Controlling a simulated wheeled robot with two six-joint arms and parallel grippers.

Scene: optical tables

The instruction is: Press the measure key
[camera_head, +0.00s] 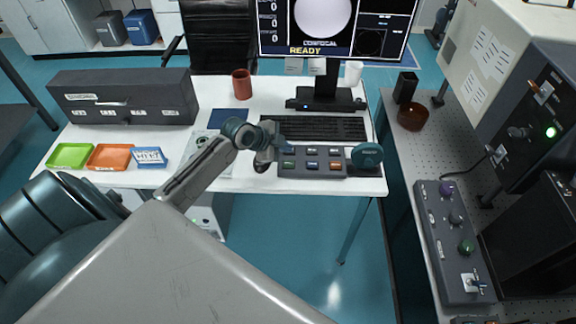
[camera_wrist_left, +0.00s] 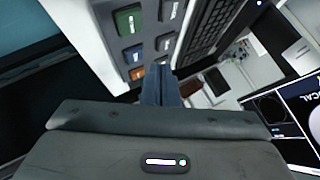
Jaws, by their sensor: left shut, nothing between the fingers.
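A dark key panel (camera_head: 312,162) lies at the front edge of the white desk, below the keyboard. It bears two rows of small keys; the row nearer the desk edge shows a green key (camera_head: 289,164), a blue key and an orange key (camera_head: 335,166). Their labels are too small to read, so I cannot tell which is the measure key. My left gripper (camera_head: 284,146) is shut and empty at the panel's left end. In the left wrist view its fingers (camera_wrist_left: 160,82) point toward the panel (camera_wrist_left: 112,48), beside its keys; contact cannot be told. My right gripper is out of view.
A keyboard (camera_head: 318,128) lies behind the panel, below a monitor reading READY (camera_head: 334,28). A teal round knob-like device (camera_head: 367,157) stands at the panel's right. A black mouse (camera_head: 261,167) is close to my left wrist. Trays (camera_head: 110,157) sit at the left.

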